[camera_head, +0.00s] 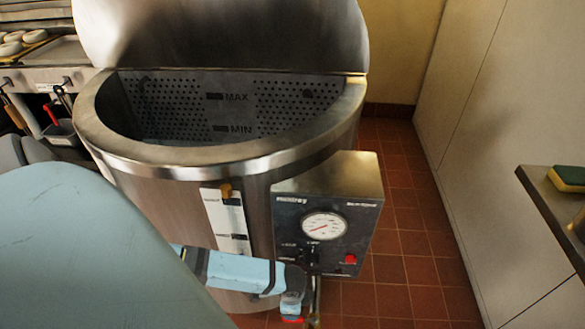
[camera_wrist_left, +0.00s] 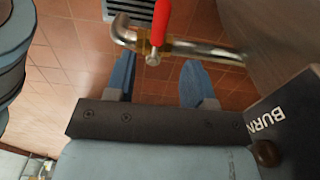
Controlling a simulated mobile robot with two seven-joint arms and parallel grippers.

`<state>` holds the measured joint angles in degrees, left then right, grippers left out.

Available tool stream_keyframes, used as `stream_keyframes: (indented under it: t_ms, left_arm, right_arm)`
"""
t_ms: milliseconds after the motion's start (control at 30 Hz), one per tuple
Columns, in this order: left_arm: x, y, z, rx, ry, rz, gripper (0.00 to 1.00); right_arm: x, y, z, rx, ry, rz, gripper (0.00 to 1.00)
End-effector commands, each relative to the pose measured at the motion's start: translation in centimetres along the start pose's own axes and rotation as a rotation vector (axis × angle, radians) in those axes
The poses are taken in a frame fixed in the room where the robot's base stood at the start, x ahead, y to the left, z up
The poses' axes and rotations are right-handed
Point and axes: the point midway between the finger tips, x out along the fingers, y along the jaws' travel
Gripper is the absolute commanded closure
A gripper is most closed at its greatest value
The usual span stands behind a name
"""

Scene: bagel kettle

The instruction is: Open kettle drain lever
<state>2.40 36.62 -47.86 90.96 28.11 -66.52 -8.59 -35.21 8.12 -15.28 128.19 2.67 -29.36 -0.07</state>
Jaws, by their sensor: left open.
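The steel kettle (camera_head: 175,190) stands in the middle of the head view with its lid raised. In the left wrist view its drain pipe (camera_wrist_left: 205,50) runs across the top from the kettle wall, ending in a bent spout. The red drain lever (camera_wrist_left: 159,20) sits on the valve and points up in that picture, crossing the pipe. My left gripper (camera_wrist_left: 159,82) is open and empty. Its blue fingers point at the pipe, and the lever's pivot lies in line with the gap, just beyond the tips. In the head view my left arm (camera_head: 245,272) reaches below the control box. My right gripper is out of view.
The control box (camera_head: 325,220) with a dial and red button juts from the kettle front; its edge also shows close to my gripper in the wrist view (camera_wrist_left: 285,115). A floor grate (camera_wrist_left: 130,10) lies under the spout. A counter with a sponge (camera_head: 567,178) is at right.

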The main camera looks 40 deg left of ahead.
Motion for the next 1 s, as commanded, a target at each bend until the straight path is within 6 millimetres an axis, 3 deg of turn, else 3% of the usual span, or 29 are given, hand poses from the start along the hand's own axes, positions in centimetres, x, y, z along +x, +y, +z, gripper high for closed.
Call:
stream_keyframes:
  t_ms: [33, 167, 400, 867, 1000]
  left_arm:
    - [1.6, 0.0, 0.0, -0.001, -0.001, 0.000, 0.51]
    - [4.5, 0.0, 0.0, 0.000, 0.000, 0.000, 0.51]
    - [8.1, 0.0, -0.1, 0.000, 0.001, -0.001, 0.51]
    - [9.2, 0.0, 0.0, 0.001, 0.002, -0.002, 0.51]
    - [9.2, 0.0, 0.0, 0.001, 0.002, -0.002, 0.81]
  right_arm:
    - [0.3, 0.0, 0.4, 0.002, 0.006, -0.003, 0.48]
    - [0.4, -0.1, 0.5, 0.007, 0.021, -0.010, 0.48]
    - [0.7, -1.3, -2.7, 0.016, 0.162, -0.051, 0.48]
    - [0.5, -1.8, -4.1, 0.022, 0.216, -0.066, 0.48]
    - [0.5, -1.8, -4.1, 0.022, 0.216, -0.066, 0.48]
